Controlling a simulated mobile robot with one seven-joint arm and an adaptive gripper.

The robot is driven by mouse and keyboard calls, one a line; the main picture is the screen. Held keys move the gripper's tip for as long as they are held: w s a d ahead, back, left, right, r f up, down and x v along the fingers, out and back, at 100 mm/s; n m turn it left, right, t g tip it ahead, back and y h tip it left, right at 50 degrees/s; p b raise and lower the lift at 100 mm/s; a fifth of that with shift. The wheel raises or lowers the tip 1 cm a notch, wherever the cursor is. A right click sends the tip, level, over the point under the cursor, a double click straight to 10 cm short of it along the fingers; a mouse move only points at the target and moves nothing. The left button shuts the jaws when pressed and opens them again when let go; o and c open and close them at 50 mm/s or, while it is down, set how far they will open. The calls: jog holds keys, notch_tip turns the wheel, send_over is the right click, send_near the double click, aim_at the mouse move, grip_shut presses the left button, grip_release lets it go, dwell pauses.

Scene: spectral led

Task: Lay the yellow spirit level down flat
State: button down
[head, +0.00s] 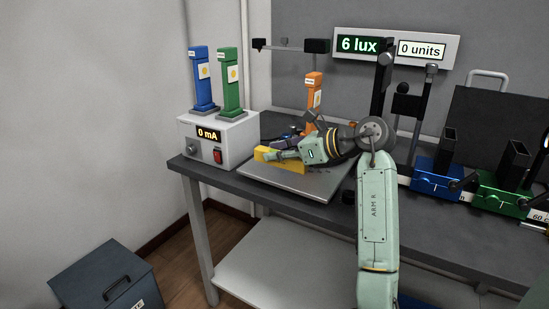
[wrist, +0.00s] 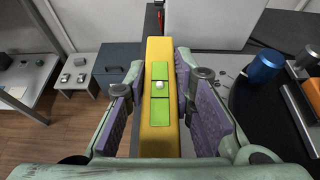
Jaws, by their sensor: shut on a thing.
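The yellow spirit level (head: 265,155) is a long yellow bar at the grey plate (head: 310,189) on the bench. It looks roughly level lengthwise, but I cannot tell whether its underside touches the plate. My gripper (head: 287,153) reaches it from the right and hides part of it. In the wrist view the level (wrist: 158,50) runs between my purple-padded fingers, with its green vial strip and pale bubble facing the camera. My gripper (wrist: 160,105) is shut on its middle part.
A white power box (head: 220,143) with a blue post (head: 200,80) and a green post (head: 229,80) stands left of the plate. An orange post (head: 312,100) stands behind. Blue (head: 435,180) and green (head: 500,194) fixtures sit right. The plate's front is clear.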

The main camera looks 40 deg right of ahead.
aim_at(275, 163)
jog(key=shift+w+d, duration=0.25)
jog(key=shift+w, duration=0.75)
jog(key=shift+w+f, duration=0.1)
jog(key=shift+f, duration=0.1)
jog(key=shift+f+p, duration=0.35)
jog(key=shift+f, duration=1.45)
jog(key=c, duration=1.4)
grip_release()
jog(key=shift+o, duration=0.2)
